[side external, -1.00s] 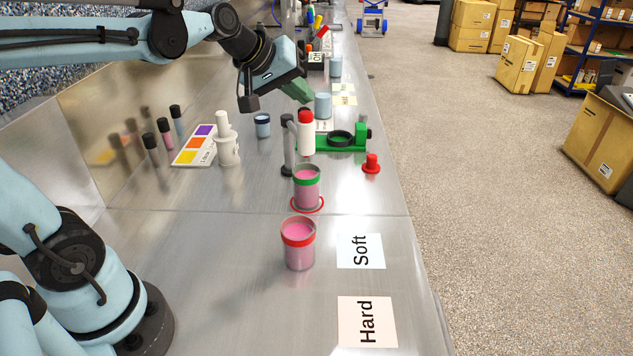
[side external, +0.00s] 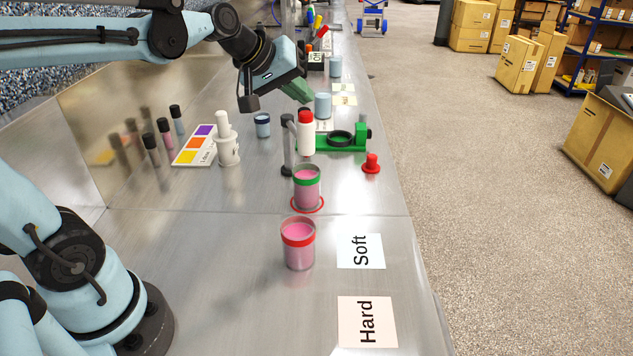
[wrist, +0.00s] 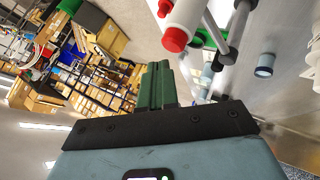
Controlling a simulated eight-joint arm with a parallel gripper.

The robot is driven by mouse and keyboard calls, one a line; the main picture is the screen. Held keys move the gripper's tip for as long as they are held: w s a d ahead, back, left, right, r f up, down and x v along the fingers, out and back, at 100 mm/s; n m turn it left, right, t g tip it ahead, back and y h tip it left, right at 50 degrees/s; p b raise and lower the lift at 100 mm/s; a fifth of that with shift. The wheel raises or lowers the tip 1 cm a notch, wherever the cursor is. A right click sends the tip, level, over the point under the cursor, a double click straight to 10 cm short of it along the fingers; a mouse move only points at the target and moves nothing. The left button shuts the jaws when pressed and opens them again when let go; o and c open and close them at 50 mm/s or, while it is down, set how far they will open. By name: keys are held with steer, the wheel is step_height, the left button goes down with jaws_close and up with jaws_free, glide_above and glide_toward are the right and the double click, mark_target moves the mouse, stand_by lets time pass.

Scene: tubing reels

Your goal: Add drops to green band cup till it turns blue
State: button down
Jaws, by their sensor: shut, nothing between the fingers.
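The green band cup (side external: 306,190) stands upright on the bench with pink liquid in it, inside a red ring (side external: 307,204). The red band cup (side external: 298,246), also with pink liquid, stands in front of it. A white bottle with a red top (side external: 306,133) is upright at the grey post, behind the green band cup; it also shows in the wrist view (wrist: 184,20). My gripper (side external: 300,92) is behind and above the bottle, apart from it. Its green fingers also show in the wrist view (wrist: 157,86), shut together and empty.
A green stand with a black ring (side external: 355,144) and a red cap (side external: 371,164) are right of the bottle. A white dropper bottle (side external: 228,143), colour card (side external: 195,147) and several vials are left. Soft (side external: 360,251) and Hard (side external: 367,322) cards lie in front.

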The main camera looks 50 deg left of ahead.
mark_target(301, 114)
steer(key=shift+f, duration=0.15)
steer(key=shift+f, duration=0.3)
steer(key=shift+f, duration=0.5)
stand_by(0.7)
steer(key=shift+r, duration=0.95)
steer(key=shift+r, duration=2.5)
stand_by(2.0)
steer(key=shift+r, duration=1.9)
